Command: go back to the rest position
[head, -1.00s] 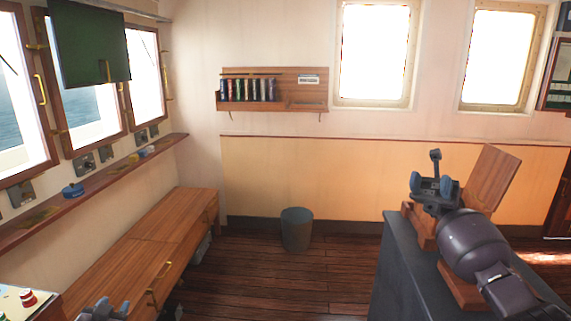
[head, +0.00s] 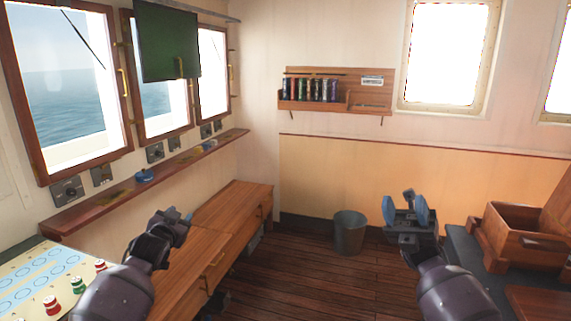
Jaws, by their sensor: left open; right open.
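My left gripper (head: 176,222) is raised in front of the wooden bench at the left. It is open, and I see nothing between its fingers. My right gripper (head: 404,212) points up and is open, its two blue finger pads apart with nothing between them. It is to the left of an open wooden box (head: 520,238), apart from it in the picture. The lower parts of both arms run out of the bottom of the view.
The wooden box stands on a dark counter (head: 462,245) at the right. A grey bin (head: 349,232) stands on the floor. A console (head: 40,285) with red and green knobs is at the lower left, beside the wooden bench (head: 240,205). The floor between is clear.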

